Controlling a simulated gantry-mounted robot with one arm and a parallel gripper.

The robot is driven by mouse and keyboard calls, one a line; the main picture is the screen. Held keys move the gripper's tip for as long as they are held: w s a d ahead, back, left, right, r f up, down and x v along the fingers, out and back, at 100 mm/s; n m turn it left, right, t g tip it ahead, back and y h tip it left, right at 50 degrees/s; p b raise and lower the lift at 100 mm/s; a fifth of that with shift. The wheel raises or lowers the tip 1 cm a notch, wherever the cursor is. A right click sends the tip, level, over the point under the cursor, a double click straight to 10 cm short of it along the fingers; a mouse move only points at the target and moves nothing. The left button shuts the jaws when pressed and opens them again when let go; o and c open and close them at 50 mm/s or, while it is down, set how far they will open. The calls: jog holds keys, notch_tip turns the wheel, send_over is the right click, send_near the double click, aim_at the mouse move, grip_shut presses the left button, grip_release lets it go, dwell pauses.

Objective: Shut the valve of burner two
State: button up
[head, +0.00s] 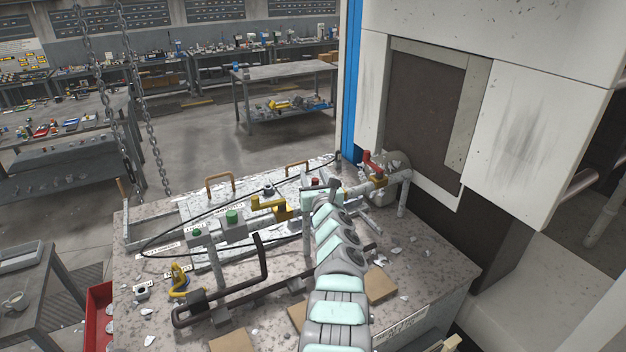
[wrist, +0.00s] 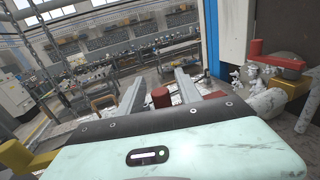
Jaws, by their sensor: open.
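A yellow-handled valve (head: 268,204) sits on the pipe run left of my gripper in the head view. A valve with a red lever (head: 373,163) and yellow body stands to the right; its lever (wrist: 277,64) also shows at the right of the wrist view. I cannot read which label marks burner two. A red button or cap (head: 315,182) is by my gripper; in the wrist view the red cap (wrist: 160,97) appears between the fingers. My gripper (wrist: 160,77) is open and apparently empty. In the head view my arm hides most of it; contact with the cap is unclear.
Green buttons (head: 232,216), a black hose and a bent dark pipe (head: 262,262) crowd the stained bench (head: 145,225). Metal scraps lie around it. The white machine (head: 535,110) stands close on the right. Chains (head: 138,100) hang at the left.

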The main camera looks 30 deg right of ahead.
jog(key=shift+w+d+r+b, duration=0.1)
jog(key=shift+w+d+b, duration=0.1)
jog(key=shift+w+b, duration=0.15)
jog(key=shift+c, duration=0.3)
grip_shut()
dwell(1.2)
